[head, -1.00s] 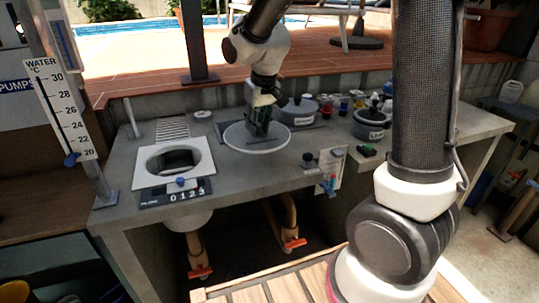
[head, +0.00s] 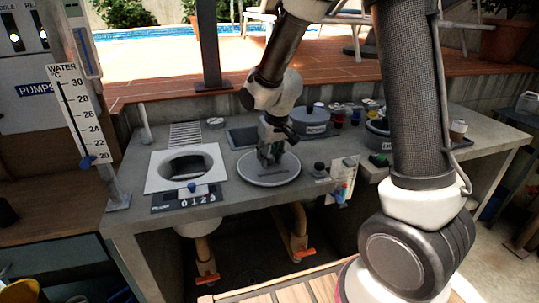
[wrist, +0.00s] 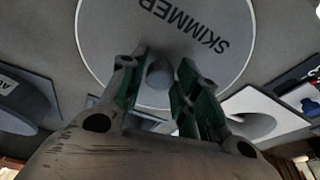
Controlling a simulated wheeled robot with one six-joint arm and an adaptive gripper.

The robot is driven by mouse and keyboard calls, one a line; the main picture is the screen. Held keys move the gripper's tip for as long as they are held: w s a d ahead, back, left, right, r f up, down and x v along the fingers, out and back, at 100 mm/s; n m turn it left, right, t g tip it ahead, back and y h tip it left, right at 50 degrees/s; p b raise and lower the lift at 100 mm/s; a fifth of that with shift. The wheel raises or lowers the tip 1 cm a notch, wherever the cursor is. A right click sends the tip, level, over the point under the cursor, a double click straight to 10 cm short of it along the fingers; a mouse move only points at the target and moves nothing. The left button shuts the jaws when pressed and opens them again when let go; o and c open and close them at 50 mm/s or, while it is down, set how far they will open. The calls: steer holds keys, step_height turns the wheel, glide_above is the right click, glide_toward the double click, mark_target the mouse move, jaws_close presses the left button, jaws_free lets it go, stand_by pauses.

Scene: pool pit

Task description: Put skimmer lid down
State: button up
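The skimmer lid (head: 284,178) is a round, pale grey disc with a lighter rim. It lies flat on the grey counter, right of the skimmer opening. The wrist view shows its face (wrist: 105,35) with the word SKIMMER and a small grey knob (wrist: 160,78). My gripper (head: 268,158) points down over the lid's middle. In the wrist view its green-padded fingers (wrist: 160,90) stand either side of the knob, with narrow gaps showing, so it looks open. The skimmer opening is a round hole in a white square plate (head: 156,178); the plate also shows in the wrist view (wrist: 285,118).
A counter block with digits (head: 187,196) sits at the plate's front edge. A grey lidded pot (head: 314,126) stands behind the lid, with small bottles to its right. A dark knob (head: 319,170) and a colour test card (head: 345,178) are to the right. Bare counter (head: 232,190) lies between plate and lid.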

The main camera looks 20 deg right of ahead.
mark_target(274, 169)
steer(key=shift+o, duration=0.6)
steer(key=shift+r, duration=0.25)
steer(key=a+v, duration=0.1)
steer(key=v, duration=1)
steer(key=s+d+r+m, duration=0.1)
steer(key=s+d+r, duration=0.2)
steer(key=s+d, duration=0.4)
steer(key=s+d+r+m+t, duration=0.1)
steer(key=s+d+r, duration=0.3)
steer(key=s, duration=1.2)
steer(key=d, duration=0.4)
steer(key=shift+r+h, duration=0.25)
steer(key=shift+h, duration=0.05)
steer(key=shift+o, duration=0.2)
steer(key=shift+s+d, duration=0.1)
